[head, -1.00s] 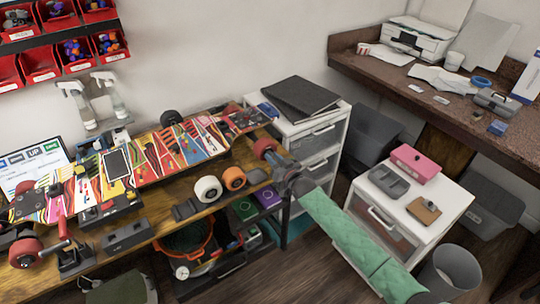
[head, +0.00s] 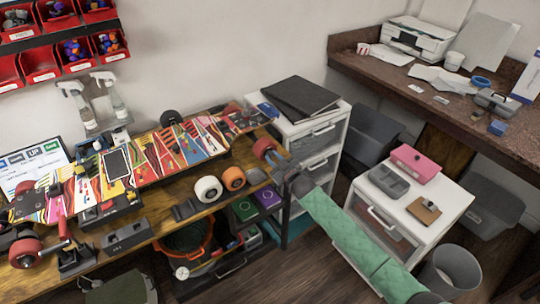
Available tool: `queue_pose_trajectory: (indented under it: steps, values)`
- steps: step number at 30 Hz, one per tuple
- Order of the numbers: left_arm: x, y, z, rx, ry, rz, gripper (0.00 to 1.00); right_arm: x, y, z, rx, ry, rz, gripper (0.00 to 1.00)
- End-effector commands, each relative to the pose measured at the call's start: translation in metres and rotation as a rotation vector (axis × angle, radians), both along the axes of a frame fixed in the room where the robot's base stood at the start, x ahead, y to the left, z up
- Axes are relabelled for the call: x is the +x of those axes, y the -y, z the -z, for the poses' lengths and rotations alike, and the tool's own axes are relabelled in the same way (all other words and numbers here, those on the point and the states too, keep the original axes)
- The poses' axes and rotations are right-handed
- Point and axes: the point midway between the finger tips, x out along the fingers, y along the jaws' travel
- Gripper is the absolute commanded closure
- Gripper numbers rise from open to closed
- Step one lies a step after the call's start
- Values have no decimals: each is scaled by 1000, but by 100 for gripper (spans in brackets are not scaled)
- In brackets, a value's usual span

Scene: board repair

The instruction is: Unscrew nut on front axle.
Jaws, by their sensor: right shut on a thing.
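A colourful patterned skateboard (head: 190,144) lies along the wooden workbench, with its trucks and wheels showing at its ends. A red wheel (head: 264,148) stands at its right end. My right gripper (head: 281,166), on the green-sleeved arm from the lower right, is at the outer side of this wheel. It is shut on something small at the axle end. The nut itself is hidden by the fingers and too small to make out. My left gripper is not in view.
A white wheel (head: 208,189) and an orange wheel (head: 233,178) stand on the bench's front edge. A white drawer cabinet (head: 318,122) stands just behind my right gripper. Another white cabinet (head: 440,200) with a pink box (head: 415,164) is beyond my arm.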

Motion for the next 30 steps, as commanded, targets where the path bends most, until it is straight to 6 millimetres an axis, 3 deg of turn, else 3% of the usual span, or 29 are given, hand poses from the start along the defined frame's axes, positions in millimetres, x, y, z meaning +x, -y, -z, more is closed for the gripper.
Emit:
queue_pose_trajectory:
  steps: [9, 18, 19, 22, 28, 30]
  values:
    - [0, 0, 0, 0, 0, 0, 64, 0, 0, 0, -342, 249, 0, 94]
    - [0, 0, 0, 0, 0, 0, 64, 0, 0, 0, -383, 279, 0, 94]
    - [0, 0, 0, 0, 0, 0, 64, 0, 0, 0, -382, 278, 0, 72]
    - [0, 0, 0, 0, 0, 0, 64, 0, 0, 0, -382, 278, 0, 52]
    - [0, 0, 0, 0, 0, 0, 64, 0, 0, 0, -382, 278, 0, 52]
    - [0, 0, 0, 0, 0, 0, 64, 0, 0, 0, -382, 278, 0, 63]
